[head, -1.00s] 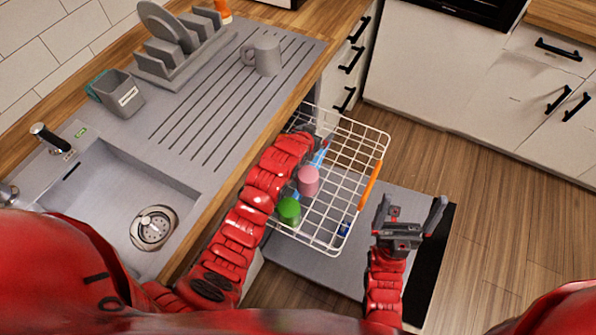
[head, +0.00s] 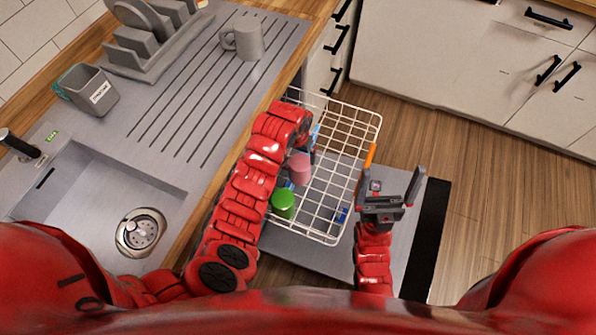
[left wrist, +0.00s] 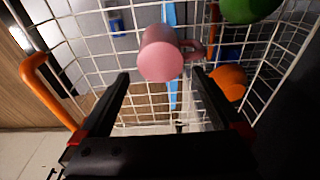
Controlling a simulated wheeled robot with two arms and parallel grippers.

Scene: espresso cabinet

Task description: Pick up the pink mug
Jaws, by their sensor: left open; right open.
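The pink mug (head: 300,168) sits in the white wire rack (head: 352,123) of the pulled-out dishwasher, partly covered by my left arm. In the left wrist view the pink mug (left wrist: 160,60) shows ahead of the fingers, with its handle to the right. My left gripper (head: 311,143) is open and empty above the rack, mostly hidden by its own arm; in the left wrist view its fingers (left wrist: 160,78) are spread either side of the mug's lower edge, and I cannot tell any contact. My right gripper (head: 397,182) is open and empty, right of the rack.
A green cup (head: 283,203) stands close to the pink mug. The left wrist view shows an orange item (left wrist: 229,82) and a blue strip (left wrist: 171,95) near it. A grey mug (head: 246,39) stands on the counter. The floor at right is clear.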

